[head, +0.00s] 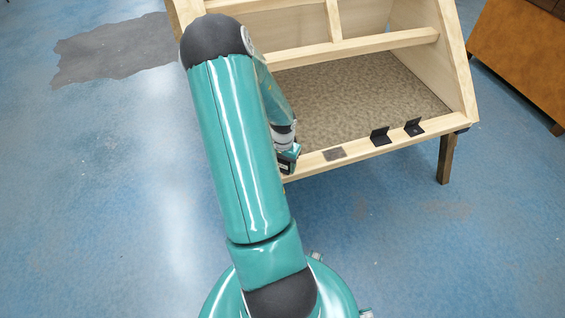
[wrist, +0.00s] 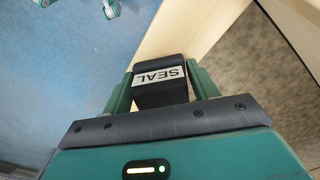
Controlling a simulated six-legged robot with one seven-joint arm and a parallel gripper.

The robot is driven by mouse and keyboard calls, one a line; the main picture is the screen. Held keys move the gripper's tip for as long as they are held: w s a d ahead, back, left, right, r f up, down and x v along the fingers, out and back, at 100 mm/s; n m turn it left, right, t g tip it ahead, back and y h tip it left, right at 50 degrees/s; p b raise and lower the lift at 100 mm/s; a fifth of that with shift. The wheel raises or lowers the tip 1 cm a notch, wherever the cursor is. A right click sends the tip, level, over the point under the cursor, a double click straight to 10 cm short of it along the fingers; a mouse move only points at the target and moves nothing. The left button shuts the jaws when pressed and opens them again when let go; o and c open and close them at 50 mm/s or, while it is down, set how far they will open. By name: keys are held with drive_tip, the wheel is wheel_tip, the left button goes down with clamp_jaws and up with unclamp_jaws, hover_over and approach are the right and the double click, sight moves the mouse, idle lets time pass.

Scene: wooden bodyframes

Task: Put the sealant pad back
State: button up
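The sealant pad (wrist: 161,92) is a black block with a white label reading SEAL, upside down in the wrist view. My gripper (wrist: 163,80) has its green fingers on both sides of the pad and is shut on it. In the head view, my gripper (head: 289,160) is at the front rail (head: 358,148) of the wooden bodyframe, left of a flat dark grey patch (head: 334,154) on that rail. My arm hides the rail's left end. The pad cannot be clearly told apart in the head view.
Two black L-shaped brackets (head: 380,136) (head: 413,127) stand on the rail, right of the patch. The frame has a speckled floor panel (head: 350,98) and a crossbar (head: 350,47) above. Blue floor around is open. A brown wooden piece (head: 525,55) stands at the far right.

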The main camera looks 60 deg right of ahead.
drive_tip(key=o, duration=0.3)
drive_tip(key=shift+r, duration=0.15)
wheel_tip(320, 180, up, 12)
drive_tip(key=shift+r, duration=0.1)
idle(0.3)
drive_tip(key=w+a+r+n+t, duration=0.1)
drive_tip(key=w+a+r+n, duration=0.2)
drive_tip(key=w+a+r, duration=0.3)
drive_tip(key=w+a+r+n+t, duration=0.1)
drive_tip(key=w+a+r+n, duration=0.25)
drive_tip(key=a, duration=0.55)
drive_tip(key=w+a+r+n+t, duration=0.1)
drive_tip(key=w+a+r+n, duration=0.1)
drive_tip(key=w+a+r, duration=0.35)
drive_tip(key=s+a+r+n+t, duration=0.1)
drive_tip(key=s+a+r+n, duration=0.1)
drive_tip(key=a, duration=0.5)
drive_tip(key=s+a+r+n, duration=0.3)
drive_tip(key=a+r+n, duration=0.1)
drive_tip(key=a, duration=0.3)
drive_tip(key=s+a+r+n+t, duration=0.1)
drive_tip(key=s+a+r+n, duration=0.2)
drive_tip(key=a, duration=0.4)
drive_tip(key=shift+a+r+n+t, duration=0.25)
drive_tip(key=shift+a+r+t, duration=0.05)
drive_tip(key=shift+a+r, duration=0.15)
